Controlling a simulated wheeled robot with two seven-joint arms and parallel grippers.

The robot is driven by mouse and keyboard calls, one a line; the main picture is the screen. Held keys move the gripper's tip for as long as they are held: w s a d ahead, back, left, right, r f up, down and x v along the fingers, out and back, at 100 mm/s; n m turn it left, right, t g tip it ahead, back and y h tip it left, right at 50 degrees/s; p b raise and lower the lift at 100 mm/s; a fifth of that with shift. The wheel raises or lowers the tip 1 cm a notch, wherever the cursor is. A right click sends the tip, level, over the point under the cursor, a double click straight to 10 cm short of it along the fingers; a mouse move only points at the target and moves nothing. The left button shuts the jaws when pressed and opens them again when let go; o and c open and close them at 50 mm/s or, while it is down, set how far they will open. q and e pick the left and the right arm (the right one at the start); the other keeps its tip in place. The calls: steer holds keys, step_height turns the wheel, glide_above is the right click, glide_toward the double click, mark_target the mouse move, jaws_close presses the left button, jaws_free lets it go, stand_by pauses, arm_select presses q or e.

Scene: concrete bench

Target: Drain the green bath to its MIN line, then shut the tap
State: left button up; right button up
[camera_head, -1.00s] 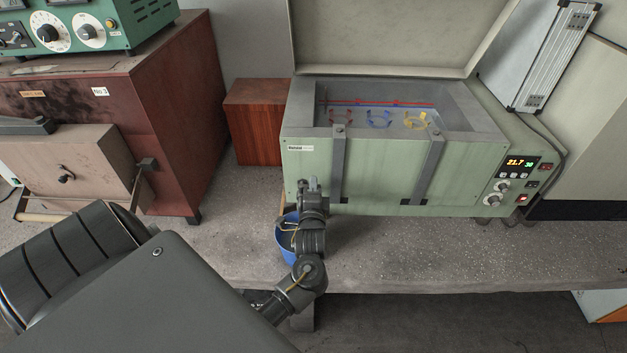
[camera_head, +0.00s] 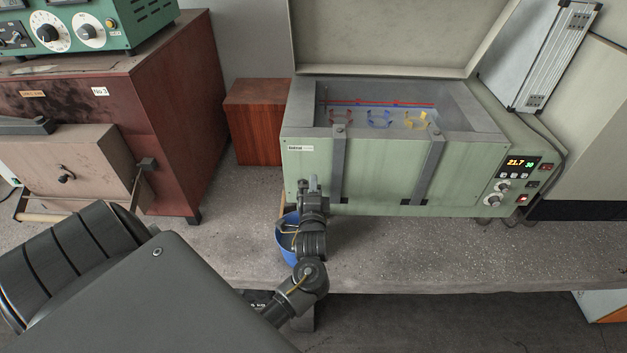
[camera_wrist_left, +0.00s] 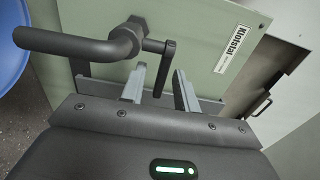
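The green bath (camera_head: 385,172) stands on the bench with its lid up. Inside, a red line (camera_head: 400,103) and a blue line lie close together on the back wall; I cannot tell the exact water level. In the left wrist view, the dark tap (camera_wrist_left: 75,43) sticks out of the bath's green end, with its spout bending at the left. Its lever handle (camera_wrist_left: 166,60) reaches down between the two fingers of my left gripper (camera_wrist_left: 160,75). The fingers are apart, with gaps beside the lever. A blue bucket (camera_head: 285,246) stands below, partly hidden by my left arm. My right gripper is not in view.
Red, blue and yellow pieces (camera_head: 379,120) are in the bath. The control panel (camera_head: 518,166) reads 21.7. A red-brown block (camera_head: 258,120) stands left of the bath, and a brown cabinet (camera_head: 165,120) further left. The bench (camera_head: 430,245) is clear in front of the bath.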

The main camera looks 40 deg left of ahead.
arm_select(q)
steer(key=b+v, duration=0.2)
steer(key=v, duration=0.8)
